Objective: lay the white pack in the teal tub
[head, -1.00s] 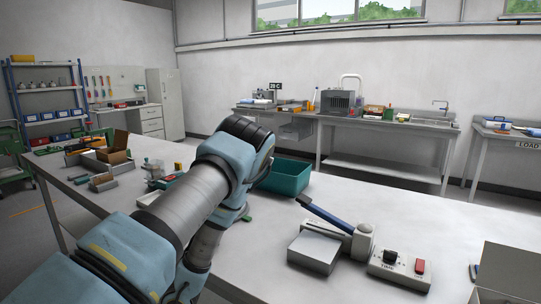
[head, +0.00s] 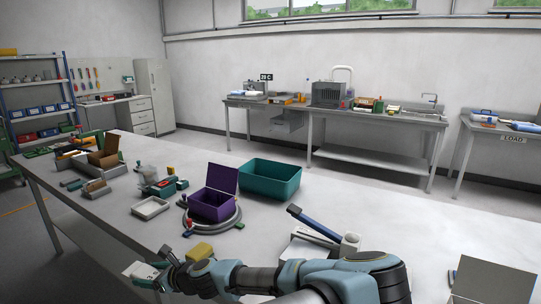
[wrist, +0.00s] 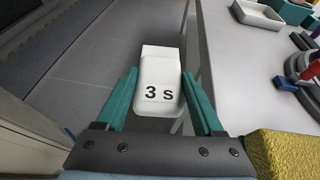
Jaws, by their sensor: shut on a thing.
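The white pack (wrist: 160,85), marked "3 s", is between the two green fingers of my gripper (wrist: 160,99) in the wrist view. The gripper is shut on it. In the head view the pack (head: 138,271) and my gripper (head: 150,272) are at the table's near left edge. The wrist view shows floor behind the pack, with the table edge to its right. The teal tub (head: 270,190) stands on the table farther back and to the right, apart from the gripper. Its floor is mostly hidden by its front wall.
A yellow block (head: 199,251) lies close to my gripper. A purple box (head: 210,208) with a raised lid stands within a grey ring (head: 226,224) between gripper and tub. A white tray (head: 151,209) is left of it. A blue-handled device (head: 314,223) is right of the tub.

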